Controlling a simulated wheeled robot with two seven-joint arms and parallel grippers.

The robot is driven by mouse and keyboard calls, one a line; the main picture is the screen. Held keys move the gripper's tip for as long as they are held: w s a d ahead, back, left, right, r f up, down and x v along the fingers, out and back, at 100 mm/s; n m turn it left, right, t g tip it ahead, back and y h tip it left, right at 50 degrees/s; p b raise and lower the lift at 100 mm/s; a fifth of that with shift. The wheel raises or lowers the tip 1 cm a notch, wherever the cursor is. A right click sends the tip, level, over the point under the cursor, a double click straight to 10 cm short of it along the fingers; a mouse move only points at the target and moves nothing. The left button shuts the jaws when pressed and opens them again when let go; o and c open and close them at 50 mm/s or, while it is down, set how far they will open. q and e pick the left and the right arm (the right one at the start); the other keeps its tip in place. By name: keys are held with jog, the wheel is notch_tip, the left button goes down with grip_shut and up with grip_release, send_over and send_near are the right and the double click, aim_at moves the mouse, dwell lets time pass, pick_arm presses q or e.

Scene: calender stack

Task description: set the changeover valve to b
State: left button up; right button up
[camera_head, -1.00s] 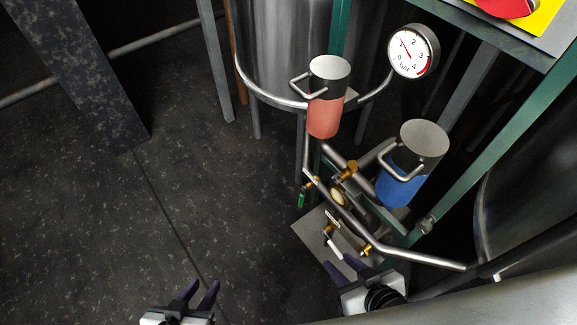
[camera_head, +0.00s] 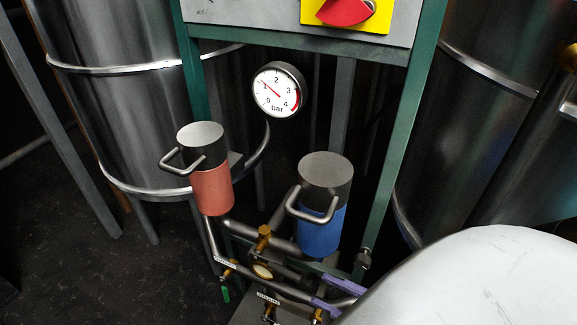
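A red-banded canister (camera_head: 212,190) and a blue-banded canister (camera_head: 321,231), each with a looped metal handle, stand on the pipework in the head view. Below and between them are a brass valve fitting (camera_head: 264,238) and a small round brass-rimmed part (camera_head: 262,271). I cannot tell for sure which part is the changeover valve, and no "b" mark is readable. My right gripper (camera_head: 336,297) shows two purple fingers, apart, at the lower pipes right of the brass parts. My white arm hides its body, and contact is unclear. My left gripper is out of view.
A pressure gauge (camera_head: 278,90) hangs above the canisters. A red rotary handle (camera_head: 345,10) on a yellow plate is at the top. Green frame posts (camera_head: 398,130) and steel tanks (camera_head: 110,90) crowd both sides.

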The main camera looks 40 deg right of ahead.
send_near(265, 262)
jog(key=x, duration=0.4)
jog(key=shift+w+f, duration=0.15)
jog(key=shift+w, duration=0.15)
grip_shut()
